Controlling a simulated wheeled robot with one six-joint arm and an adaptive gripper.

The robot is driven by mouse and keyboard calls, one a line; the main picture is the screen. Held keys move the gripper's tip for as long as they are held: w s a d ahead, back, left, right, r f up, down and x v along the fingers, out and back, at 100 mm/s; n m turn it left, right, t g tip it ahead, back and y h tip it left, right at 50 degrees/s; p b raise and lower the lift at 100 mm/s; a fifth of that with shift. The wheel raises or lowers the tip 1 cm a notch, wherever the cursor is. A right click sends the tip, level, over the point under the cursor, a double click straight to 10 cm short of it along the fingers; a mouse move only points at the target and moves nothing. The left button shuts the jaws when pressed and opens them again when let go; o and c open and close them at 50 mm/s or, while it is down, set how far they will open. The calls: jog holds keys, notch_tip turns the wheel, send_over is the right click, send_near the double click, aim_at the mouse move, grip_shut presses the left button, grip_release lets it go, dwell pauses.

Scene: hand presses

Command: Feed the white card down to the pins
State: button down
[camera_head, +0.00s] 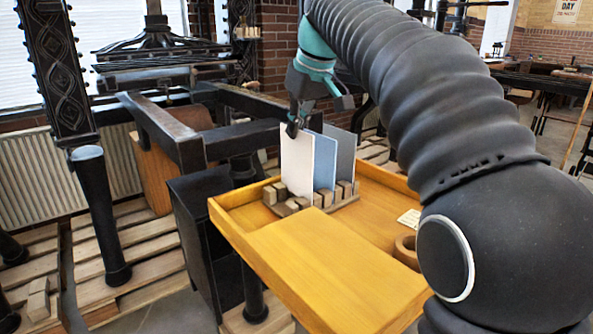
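The white card (297,166) stands upright in a slotted wooden rack (322,202) on an orange-yellow wooden tray (225,218). A blue card (325,163) and a grey card (346,160) stand behind it to the right in the same rack. My gripper (292,130) points down at the top left edge of the white card. Its fingertips overlap that edge in the picture, and the gap between them is too small to make out, so I cannot tell whether they hold the card. I see no pins in this view.
A flat yellow board (335,262) fills the tray's near side and is bare. A brown ring (406,250) and a small cream label (409,218) lie at the tray's right. A dark iron press (165,125) stands close on the left. My arm covers the right side.

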jog(key=shift+r+p, duration=0.3)
jog(key=shift+r, duration=0.1)
jog(key=shift+r, duration=0.1)
jog(key=shift+r, duration=2.85)
jog(key=shift+s, duration=0.1)
